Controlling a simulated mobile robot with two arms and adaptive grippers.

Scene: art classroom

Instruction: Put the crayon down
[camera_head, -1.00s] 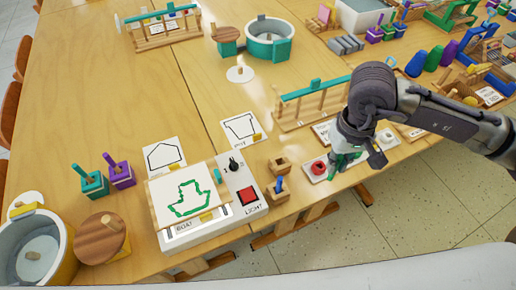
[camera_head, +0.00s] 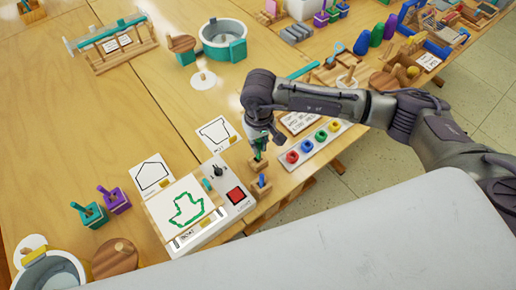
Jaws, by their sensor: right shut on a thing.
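The green crayon (camera_head: 258,153) is upright below my right gripper (camera_head: 259,140), which is shut on it near the table's front edge. The crayon's lower end is at the small wooden holder block (camera_head: 258,164); I cannot tell whether it rests fully in the hole. A second wooden block (camera_head: 261,190) just in front holds a blue crayon (camera_head: 262,179). My left gripper is not in view.
A light box (camera_head: 214,231) with a green boat drawing (camera_head: 187,209) and a red button (camera_head: 236,195) stands left of the blocks. A tray (camera_head: 312,153) with several coloured rings lies to the right. Outline cards (camera_head: 152,174) lie behind the light box.

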